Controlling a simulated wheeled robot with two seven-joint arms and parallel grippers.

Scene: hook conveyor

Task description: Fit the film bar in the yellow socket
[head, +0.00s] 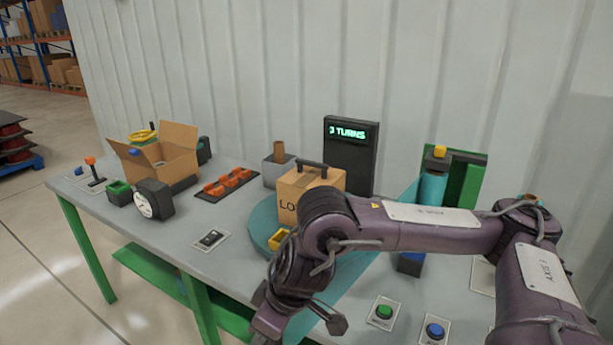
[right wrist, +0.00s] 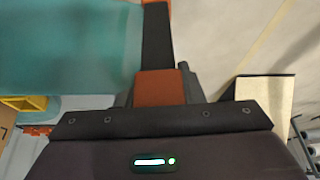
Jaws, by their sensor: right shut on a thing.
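My right gripper (head: 268,325) hangs low over the table's front edge in the head view, partly cut off by the bottom of the picture. In the right wrist view it is shut on a dark bar (right wrist: 157,40) with an orange-red block (right wrist: 160,88) at its near end, which I take to be the film bar. The bar's far end is at the picture's top edge. The yellow socket (head: 279,239) sits on the teal turntable (head: 258,238), partly hidden by my arm. A yellow piece also shows in the right wrist view (right wrist: 37,101), apart from the bar. My left gripper is not in view.
A lettered box with a handle (head: 298,193) stands on the turntable. Behind are a "3 TURNS" display (head: 348,152) and a grey block (head: 277,171). Left are an orange-topped rack (head: 228,183), an open carton (head: 165,158) and a dial (head: 152,200). A green button (head: 384,311) lies right.

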